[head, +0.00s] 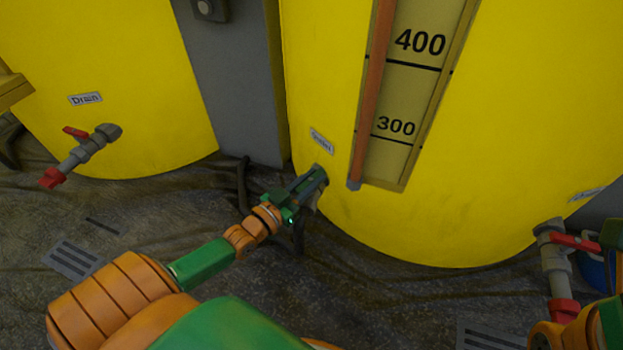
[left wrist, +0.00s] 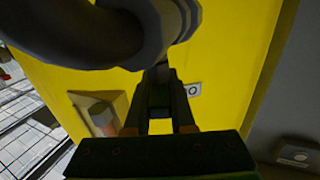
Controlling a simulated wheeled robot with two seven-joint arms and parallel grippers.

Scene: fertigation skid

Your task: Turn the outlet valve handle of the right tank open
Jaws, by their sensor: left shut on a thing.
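The right tank (head: 520,110) is a large yellow cylinder with a small outlet label (head: 321,140) low on its left side. My left gripper (head: 316,180) reaches to the outlet fitting just below that label, at the tank wall. It is shut on the outlet valve handle, which is mostly hidden by the fingers. In the left wrist view, my left gripper (left wrist: 160,98) points toward the yellow wall, and a thick grey curved pipe (left wrist: 160,35) of the outlet valve fills the top. The handle's exact angle cannot be told. My right gripper is not clearly seen.
A left yellow tank (head: 110,50) has a drain valve with a red handle (head: 75,132). Another grey valve with a red handle (head: 577,242) stands at the lower right, close to my right arm. A grey panel (head: 240,90) stands between the tanks. A level gauge (head: 400,110) runs up the right tank.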

